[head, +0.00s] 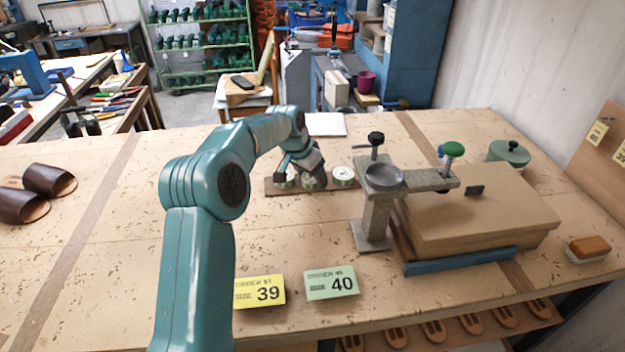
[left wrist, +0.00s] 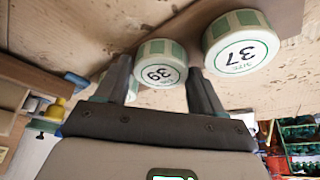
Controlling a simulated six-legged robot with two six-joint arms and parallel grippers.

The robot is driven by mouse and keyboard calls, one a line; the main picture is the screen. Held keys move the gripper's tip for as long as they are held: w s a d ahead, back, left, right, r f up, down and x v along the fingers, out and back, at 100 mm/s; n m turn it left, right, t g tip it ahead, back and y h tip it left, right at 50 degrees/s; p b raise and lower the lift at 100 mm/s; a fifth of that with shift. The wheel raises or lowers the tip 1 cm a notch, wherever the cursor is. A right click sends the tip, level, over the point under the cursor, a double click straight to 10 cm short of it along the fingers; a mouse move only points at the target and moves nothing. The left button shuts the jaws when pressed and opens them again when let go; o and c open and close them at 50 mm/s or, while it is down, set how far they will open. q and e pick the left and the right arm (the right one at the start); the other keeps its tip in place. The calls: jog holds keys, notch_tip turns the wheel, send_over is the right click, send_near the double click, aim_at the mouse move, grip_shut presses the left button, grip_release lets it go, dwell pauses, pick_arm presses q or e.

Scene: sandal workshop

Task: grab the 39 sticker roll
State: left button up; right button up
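The 39 sticker roll (left wrist: 160,68) is white and green, with its number upside down in the left wrist view. It appears to be the middle roll (head: 312,182) on the brown strip in the head view, partly hidden by my gripper. My left gripper (head: 305,170) is over it. In the left wrist view my left gripper (left wrist: 160,72) is open, one finger on each side of the roll, with small gaps showing. The 37 roll (left wrist: 238,42) is just outside one finger. My right gripper is not in view.
The brown strip (head: 272,192) also holds a roll on the right (head: 343,175). A grey press stand (head: 376,215) is to the right, beside a tan block (head: 480,215). Order cards 39 (head: 258,291) and 40 (head: 331,283) lie in front. The table's left part is mostly clear.

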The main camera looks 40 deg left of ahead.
pick_arm(q)
jog(key=c, duration=0.5)
jog(key=shift+s+r, duration=0.15)
jog(key=shift+c, duration=0.4)
